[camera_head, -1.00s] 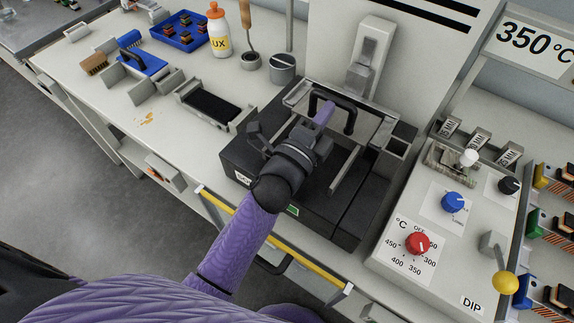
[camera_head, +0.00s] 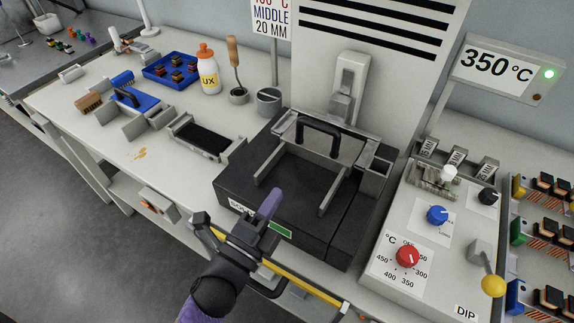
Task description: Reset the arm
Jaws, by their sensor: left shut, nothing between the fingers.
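My left gripper (camera_head: 268,205) shows at the bottom middle, over the front edge of the black solder pot unit. Its purple fingers are shut with nothing between them. Its black wrist (camera_head: 225,280) and a bit of purple arm come in from below. The black unit (camera_head: 335,235) has a frame with a black handle (camera_head: 320,131) at its back, and the gripper is clear of this handle. My right gripper is not in view.
A control panel (camera_head: 375,268) with a red knob (camera_head: 407,257), a blue knob (camera_head: 437,215) and a yellow-tipped lever (camera_head: 492,286) stands at right. The display (camera_head: 495,68) reads 350°C. A flux bottle (camera_head: 208,72), blue tray (camera_head: 168,68) and black-topped holder (camera_head: 203,138) sit at left. A yellow rail (camera_head: 310,286) runs along the front.

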